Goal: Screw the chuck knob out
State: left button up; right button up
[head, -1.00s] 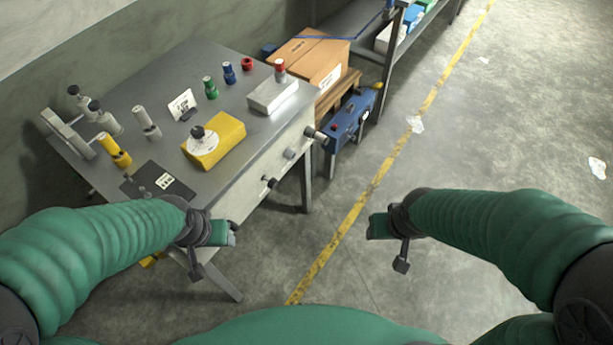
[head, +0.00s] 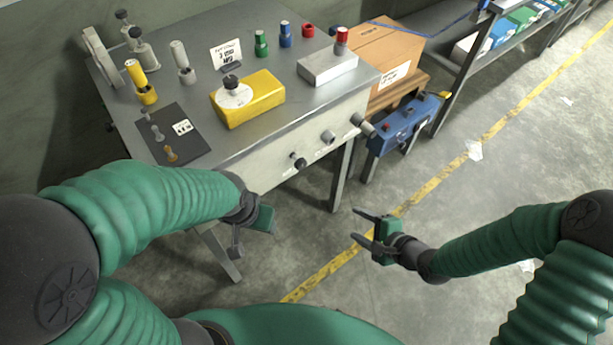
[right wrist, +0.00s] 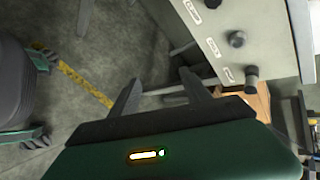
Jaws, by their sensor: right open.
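The table (head: 215,60) carries a yellow block (head: 262,97), a white block (head: 325,66), a dark mat (head: 160,145) and several coloured cylinders. A blue machine (head: 405,125) and a cardboard box (head: 385,50) stand to its right.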

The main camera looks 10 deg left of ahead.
aim_at(303, 166)
jog(key=w+a+r+m+t+y+b, duration=0.1)
jog(key=w+a+m+y+b, duration=0.1)
jog(key=a, duration=0.4)
jog(key=w+a+r+m+t+y+b, duration=0.1)
jog(key=w+a+m+y+b, duration=0.1)
jog(key=w+a+m, duration=0.2)
jog(key=w+a+r+m+t+y+b, duration=0.1)
jog(key=w+a+m, duration=0.3)
jog(key=a, duration=0.4)
jog(key=shift+w+r+t+y+b, duration=0.15)
jog(key=shift+w+t+y+b, duration=0.45)
jog(key=shift+w+y+b, duration=0.15)
jog(key=shift+w+a, duration=0.15)
jog(key=shift+a, duration=0.15)
jog(key=shift+d, duration=0.35)
jog(key=c, duration=0.6)
pick_arm(q)
notch_tip(303, 166, down, 8)
jog(key=d, duration=0.1)
jog(key=shift+d+f, duration=0.15)
jog(key=shift+d, duration=0.25)
pick_arm(e)
jog(key=shift+a+r, duration=0.1)
grip_shut()
